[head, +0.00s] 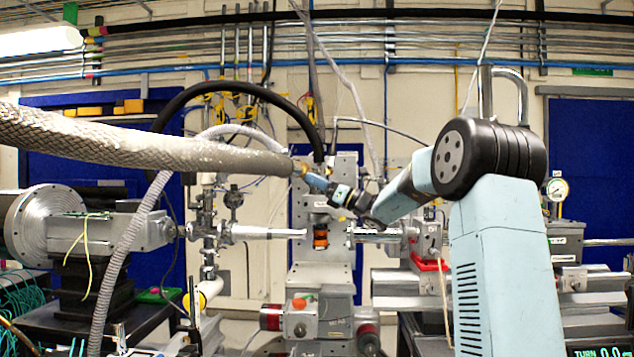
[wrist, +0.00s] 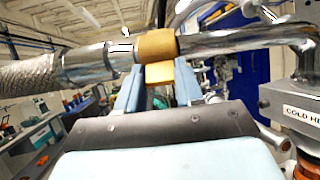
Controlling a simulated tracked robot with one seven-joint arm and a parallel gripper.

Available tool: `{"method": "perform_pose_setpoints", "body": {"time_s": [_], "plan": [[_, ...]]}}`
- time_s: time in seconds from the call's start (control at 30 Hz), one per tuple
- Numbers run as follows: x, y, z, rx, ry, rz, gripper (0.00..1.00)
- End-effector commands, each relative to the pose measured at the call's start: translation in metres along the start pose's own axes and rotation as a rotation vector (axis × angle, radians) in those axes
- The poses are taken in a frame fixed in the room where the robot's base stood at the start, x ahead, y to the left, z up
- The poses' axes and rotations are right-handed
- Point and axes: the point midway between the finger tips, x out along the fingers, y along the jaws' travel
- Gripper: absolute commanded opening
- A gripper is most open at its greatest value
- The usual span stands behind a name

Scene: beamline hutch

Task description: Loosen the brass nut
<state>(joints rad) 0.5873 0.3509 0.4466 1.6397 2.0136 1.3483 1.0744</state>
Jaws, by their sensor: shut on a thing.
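The brass nut (wrist: 157,46) sits on a metal pipe in the wrist view, where the silver end of a braided hose (wrist: 30,82) meets it. In the head view the nut (head: 299,169) is small, at the right end of the thick braided hose (head: 150,148). My gripper (wrist: 159,74) has its two blue fingers on either side of the nut's lower part and is shut on it. In the head view my gripper (head: 313,181) reaches the nut from the right. The exact finger contact is partly hidden.
A block marked "COLD HE" (wrist: 295,108) stands close at the right in the wrist view. A black hose (head: 240,88) arches behind the nut, and a grey corrugated hose (head: 140,235) hangs at the left. Beamline hardware fills the space below. A display (head: 600,350) shows "TURN 0.0", partly cut off.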

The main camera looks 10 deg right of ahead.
Motion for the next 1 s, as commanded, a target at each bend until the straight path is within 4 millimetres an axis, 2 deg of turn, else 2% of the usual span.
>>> {"method": "perform_pose_setpoints", "body": {"time_s": [0.2, 0.23, 0.47, 0.77, 0.87, 1.0], "plan": [[-0.001, -0.001, 0.001, -0.001, -0.002, -0.003, 0.06], [-0.001, -0.001, 0.001, -0.001, -0.002, -0.003, 0.39], [0.0, -0.001, 0.001, 0.0, -0.001, -0.002, 0.61], [-0.002, -0.001, 0.0, 0.0, -0.001, -0.002, 0.62], [-0.01, -0.001, 0.0, 0.0, 0.0, -0.002, 0.62], [-0.032, -0.001, 0.0, 0.0, 0.0, -0.004, 0.62]]}}
